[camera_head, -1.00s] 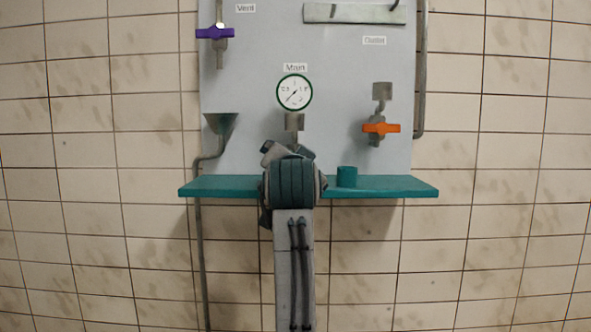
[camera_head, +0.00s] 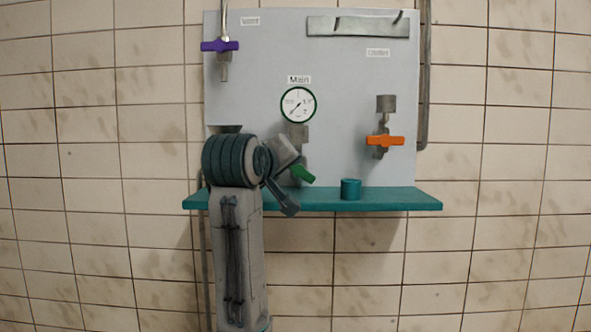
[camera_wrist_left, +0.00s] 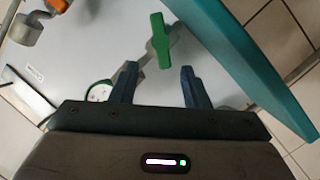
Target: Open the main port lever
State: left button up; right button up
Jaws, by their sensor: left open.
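The green main port lever (camera_head: 303,174) sits on a grey valve under the gauge (camera_head: 298,104) and the "Main" label (camera_head: 299,79). It slants down to the right in the head view, partly hidden by my left arm. In the left wrist view the lever (camera_wrist_left: 160,40) lies just beyond my left gripper (camera_wrist_left: 158,70), roughly in line with the gap between its fingers. The gripper is open with nothing between its fingers, and it appears apart from the lever. My right gripper is not in view.
An orange outlet lever (camera_head: 384,141) is at the right, a purple vent lever (camera_head: 220,46) at the upper left. A funnel (camera_head: 230,129) is mostly hidden behind my arm.

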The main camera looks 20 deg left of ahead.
aim_at(298, 171)
pick_arm(q)
jog(key=w+n+p, duration=0.1)
jog(key=w, duration=0.1)
jog(key=w+f+n+p, duration=0.1)
jog(key=w+p, duration=0.1)
jog(key=w, duration=0.1)
jog(key=w+h+p, duration=0.1)
jog(key=w+p, duration=0.1)
jog(key=w, duration=0.1)
jog(key=shift+f+n+g, duration=0.25)
jog(key=shift+n+g, duration=0.05)
jog(key=shift+n, duration=0.1)
jog(key=shift+w+f+p, duration=0.25)
jog(key=shift+w+p, duration=0.2)
jog(key=shift+w, duration=0.15)
grip_shut()
